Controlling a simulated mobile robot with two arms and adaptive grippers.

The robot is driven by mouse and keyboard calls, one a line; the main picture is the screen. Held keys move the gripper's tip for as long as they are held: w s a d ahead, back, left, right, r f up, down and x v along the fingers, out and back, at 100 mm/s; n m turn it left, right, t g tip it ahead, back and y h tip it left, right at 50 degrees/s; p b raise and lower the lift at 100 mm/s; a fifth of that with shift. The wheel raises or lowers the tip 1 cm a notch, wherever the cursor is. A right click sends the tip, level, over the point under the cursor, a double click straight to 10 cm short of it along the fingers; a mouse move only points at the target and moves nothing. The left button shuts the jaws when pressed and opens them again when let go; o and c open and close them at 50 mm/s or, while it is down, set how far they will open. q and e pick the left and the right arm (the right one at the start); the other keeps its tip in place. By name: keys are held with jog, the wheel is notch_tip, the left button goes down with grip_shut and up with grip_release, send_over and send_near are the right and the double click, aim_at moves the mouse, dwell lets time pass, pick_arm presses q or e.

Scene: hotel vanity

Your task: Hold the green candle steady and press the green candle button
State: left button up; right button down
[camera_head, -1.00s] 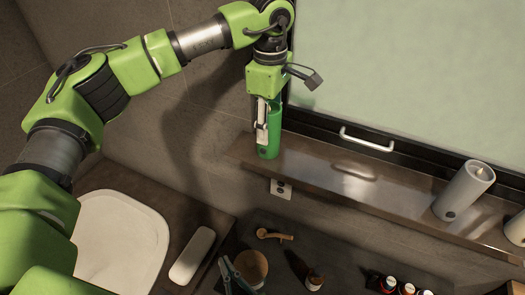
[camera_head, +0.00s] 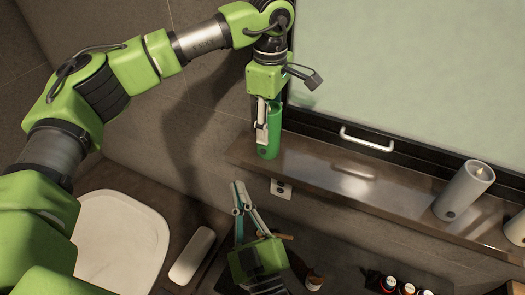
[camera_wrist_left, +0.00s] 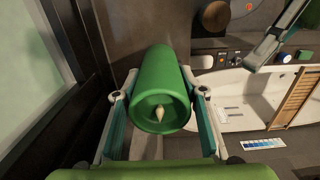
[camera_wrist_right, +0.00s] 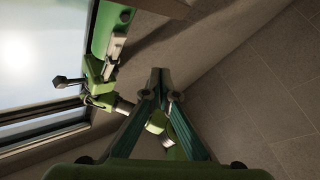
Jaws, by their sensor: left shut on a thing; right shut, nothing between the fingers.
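The green candle (camera_head: 269,139) stands upright on the brown wall shelf (camera_head: 325,180), near its left end. My left gripper (camera_head: 262,130) comes down from above and is shut around it. In the left wrist view, the candle (camera_wrist_left: 161,85) sits between the two fingers, with its wick in the hollow top. A small dark spot low on the candle's front is faint; I cannot tell for sure that it is the button. My right gripper (camera_head: 239,187) is shut and empty, pointing up, below and left of the candle and apart from it.
A grey candle (camera_head: 464,191) stands on the shelf's right part, under the mirror (camera_head: 420,70) with its handle (camera_head: 367,139). A wall socket (camera_head: 281,189) is below the shelf. Below are a white basin (camera_head: 120,240), a white oblong item (camera_head: 192,256) and small bottles (camera_head: 389,284).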

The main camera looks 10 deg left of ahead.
aim_at(261, 161)
jog(key=w+d, duration=0.1)
jog(key=w, duration=0.7)
jog(key=shift+w+d, duration=0.35)
dwell(1.3)
jog(key=shift+w, duration=0.4)
jog(key=shift+w+d, duration=0.15)
jog(key=shift+w, duration=0.2)
dwell(0.6)
jog(key=shift+s+a, duration=0.2)
jog(key=shift+s, duration=0.65)
